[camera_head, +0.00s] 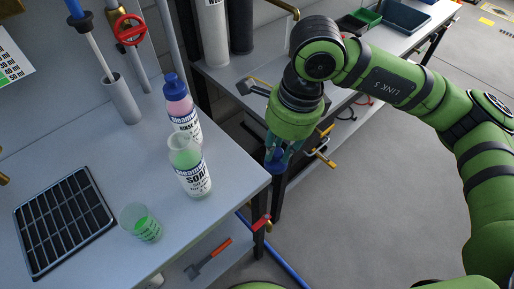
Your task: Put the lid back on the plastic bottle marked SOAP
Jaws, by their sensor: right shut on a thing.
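The SOAP bottle (190,172) stands upright near the right end of the left table, with green contents and an open top without a lid. My right gripper (277,156) points down, to the right of the bottle and apart from it, past the table's corner in the picture. It is shut on a blue lid (275,160), which is partly hidden by the fingers. My left gripper is not in view.
A pink bottle with a blue lid (175,88) stands close behind the SOAP bottle. A beaker with green liquid (147,230) and a black gridded rack (62,222) are on the left table (95,155). A second workbench with tools (228,77) stands behind my right gripper.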

